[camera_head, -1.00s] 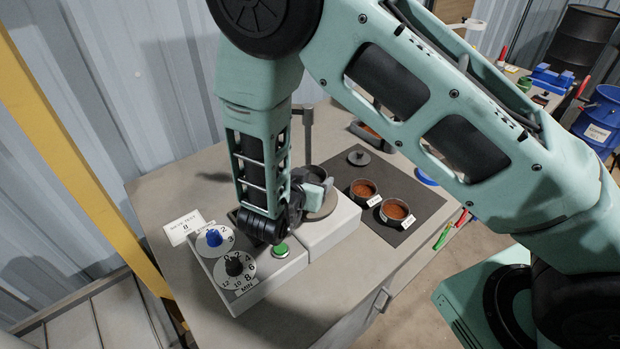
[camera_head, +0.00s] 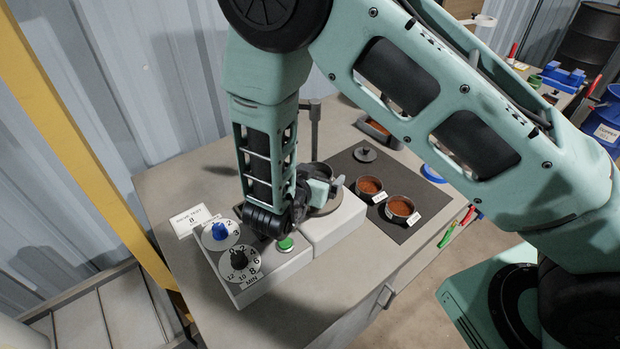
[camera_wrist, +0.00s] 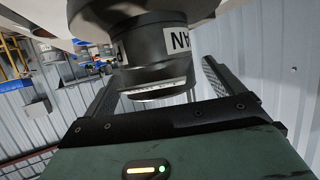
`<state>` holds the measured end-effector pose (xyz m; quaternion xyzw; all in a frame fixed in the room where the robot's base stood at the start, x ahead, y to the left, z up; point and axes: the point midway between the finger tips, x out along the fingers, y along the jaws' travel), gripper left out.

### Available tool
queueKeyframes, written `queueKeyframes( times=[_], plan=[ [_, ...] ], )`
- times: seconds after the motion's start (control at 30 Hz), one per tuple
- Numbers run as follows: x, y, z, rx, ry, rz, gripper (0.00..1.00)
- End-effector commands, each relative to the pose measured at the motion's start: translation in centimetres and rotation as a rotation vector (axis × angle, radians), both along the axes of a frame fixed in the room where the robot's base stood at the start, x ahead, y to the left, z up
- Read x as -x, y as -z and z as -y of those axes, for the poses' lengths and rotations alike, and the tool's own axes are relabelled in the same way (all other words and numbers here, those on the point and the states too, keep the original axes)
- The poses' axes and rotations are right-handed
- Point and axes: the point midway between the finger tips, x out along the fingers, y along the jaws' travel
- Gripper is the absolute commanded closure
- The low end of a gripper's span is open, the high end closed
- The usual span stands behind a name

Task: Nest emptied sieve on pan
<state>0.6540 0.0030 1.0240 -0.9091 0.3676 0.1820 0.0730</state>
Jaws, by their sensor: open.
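My gripper (camera_head: 322,190) is open at the round dark vessel (camera_head: 327,208) on the grey shaker base (camera_head: 335,222). In the wrist view, my gripper (camera_wrist: 162,72) has one finger on each side of a dark cylindrical vessel (camera_wrist: 150,48). Its white label shows upside-down letters, partly cut off, perhaps "PAN". A wider dark part sits against it at the top of that view. I cannot tell whether the fingers touch the vessel. My arm hides part of the shaker in the head view, and I cannot tell sieve from pan there.
Two round dishes of red-brown granules (camera_head: 370,187) (camera_head: 401,206) and a dark lid (camera_head: 365,154) stand on a dark mat (camera_head: 345,168). An upright post (camera_head: 314,130) stands behind the shaker. A control box with dials (camera_head: 239,262) and a green button (camera_head: 285,243) is in front.

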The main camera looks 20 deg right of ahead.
Motion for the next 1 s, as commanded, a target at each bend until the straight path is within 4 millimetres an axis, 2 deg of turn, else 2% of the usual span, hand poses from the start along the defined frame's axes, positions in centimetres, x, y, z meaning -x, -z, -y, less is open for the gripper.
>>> queueKeyframes(
  times=[0.17,0.7,1.0],
  plan=[
    [1.1,-0.5,-1.3,-0.004,-0.003,0.003,0.07],
    [9.1,-5.1,-9.0,-0.004,-0.003,0.003,0.07],
    [11.4,-6.5,-11.0,0.000,-0.001,0.000,0.07]
  ],
)
